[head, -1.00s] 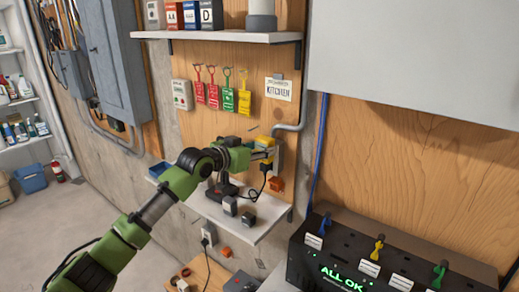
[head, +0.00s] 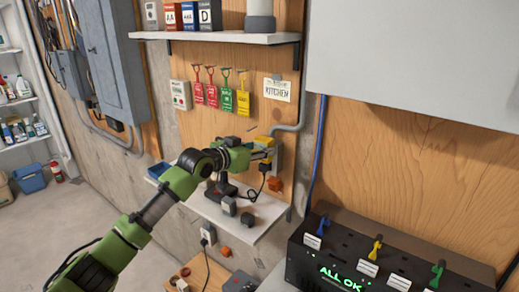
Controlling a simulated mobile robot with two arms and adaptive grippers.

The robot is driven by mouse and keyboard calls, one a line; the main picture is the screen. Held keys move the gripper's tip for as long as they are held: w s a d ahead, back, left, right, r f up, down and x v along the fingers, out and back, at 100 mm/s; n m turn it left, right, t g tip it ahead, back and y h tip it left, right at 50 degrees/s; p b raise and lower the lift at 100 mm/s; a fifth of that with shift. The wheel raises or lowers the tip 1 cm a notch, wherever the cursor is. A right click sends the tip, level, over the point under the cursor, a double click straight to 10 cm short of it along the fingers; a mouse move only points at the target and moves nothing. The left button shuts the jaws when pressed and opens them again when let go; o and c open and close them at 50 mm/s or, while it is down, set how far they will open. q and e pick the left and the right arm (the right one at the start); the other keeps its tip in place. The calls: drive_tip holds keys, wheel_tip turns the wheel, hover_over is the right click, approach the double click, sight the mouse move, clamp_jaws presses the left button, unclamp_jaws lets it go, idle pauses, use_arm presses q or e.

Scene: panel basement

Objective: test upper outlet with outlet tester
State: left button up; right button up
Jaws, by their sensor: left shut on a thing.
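My left gripper (head: 258,152) reaches in from the left and is shut on a yellow outlet tester (head: 265,141). The tester is at the upper outlet (head: 279,156), a grey box at the foot of the grey conduit on the wooden panel. The gripper and tester cover much of the outlet's face, so I cannot tell whether the tester's prongs are in it. A black plug with a cord (head: 264,167) is just below the tester. My right gripper is not in view.
Below is a white shelf (head: 240,236) with a drill (head: 222,190) and small dark blocks. A lower outlet (head: 208,233) has a cord. Red, green and yellow tags (head: 227,92) hang above. A black box reading "ALL OK" (head: 340,272) stands at front right.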

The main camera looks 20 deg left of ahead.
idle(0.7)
use_arm(q)
drive_tip(key=shift+w, duration=0.1)
idle(0.4)
drive_tip(key=o, duration=1.3)
drive_tip(key=shift+o, duration=0.2)
